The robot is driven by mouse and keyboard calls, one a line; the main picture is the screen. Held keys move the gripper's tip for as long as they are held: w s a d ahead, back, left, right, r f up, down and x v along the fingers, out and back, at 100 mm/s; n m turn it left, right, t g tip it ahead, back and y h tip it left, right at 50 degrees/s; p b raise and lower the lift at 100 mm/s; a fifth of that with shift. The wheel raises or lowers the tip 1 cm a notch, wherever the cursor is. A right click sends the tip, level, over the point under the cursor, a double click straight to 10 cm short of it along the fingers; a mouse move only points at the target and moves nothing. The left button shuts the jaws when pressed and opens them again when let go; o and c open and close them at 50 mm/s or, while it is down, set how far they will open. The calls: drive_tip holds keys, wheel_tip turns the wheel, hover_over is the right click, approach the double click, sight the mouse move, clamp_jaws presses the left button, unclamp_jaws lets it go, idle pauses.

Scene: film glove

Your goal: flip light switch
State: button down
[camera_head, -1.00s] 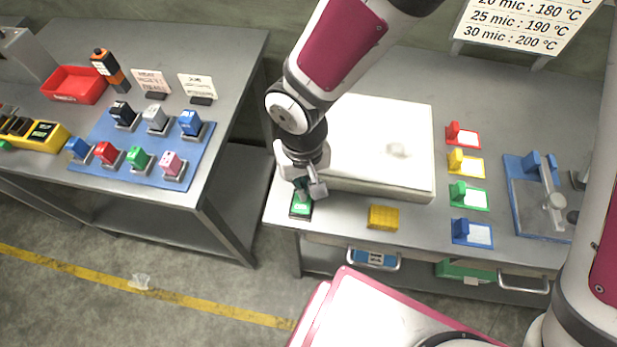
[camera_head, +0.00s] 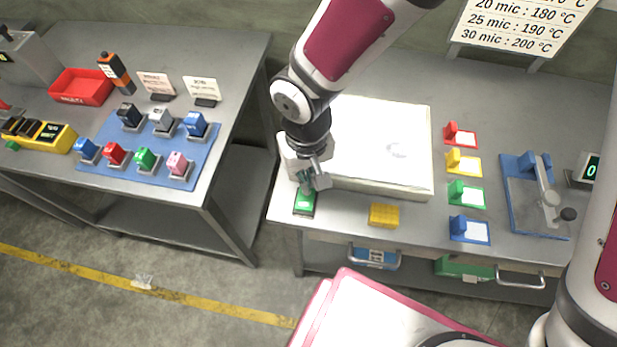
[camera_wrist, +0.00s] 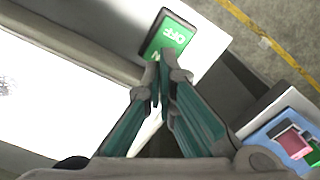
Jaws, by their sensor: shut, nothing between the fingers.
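The light switch (camera_head: 304,204) is a green plate in a dark frame at the front left corner of the right-hand table. In the wrist view the switch (camera_wrist: 174,38) shows the word OFF on its green face, and part of another label is hidden by my fingers. My gripper (camera_head: 307,187) is shut and empty, pointing down over the back end of the switch. In the wrist view my gripper's fingertips (camera_wrist: 165,68) are together at the near end of the switch. I cannot tell whether they touch it.
A white light panel (camera_head: 385,145) stands right beside my gripper. A yellow block (camera_head: 384,215) lies right of the switch. Coloured holders (camera_head: 465,194) and a blue device (camera_head: 530,205) are farther right. The left table (camera_head: 235,75) holds a blue mat with coloured blocks.

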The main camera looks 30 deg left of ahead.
drive_tip(key=shift+r+p, duration=1.1)
drive_tip(key=shift+r, duration=0.95)
drive_tip(key=shift+w+d+r, duration=0.2)
drive_tip(key=shift+w+r, duration=0.05)
drive_tip(key=w+d+r+m+t, duration=0.2)
drive_tip(key=w+d+r, duration=0.2)
drive_tip(key=d+r, duration=0.45)
drive_tip(key=w+d+r+m+t, duration=0.1)
drive_tip(key=w+d+r+m, duration=0.25)
drive_tip(key=d+r, duration=0.55)
drive_tip(key=s+d+r+m+t, duration=0.1)
drive_tip(key=s+d+r, duration=0.1)
drive_tip(key=d, duration=0.3)
drive_tip(key=s+d+r+m+b, duration=0.1)
drive_tip(key=s+d+r, duration=0.2)
drive_tip(key=d, duration=0.3)
drive_tip(key=s+d+r+m+t, duration=0.1)
drive_tip(key=s+d+r+m, duration=0.1)
drive_tip(key=d, duration=0.4)
drive_tip(key=shift+s+r+t, duration=0.3)
drive_tip(key=shift+s+r, duration=0.4)
drive_tip(key=shift+s, duration=0.3)
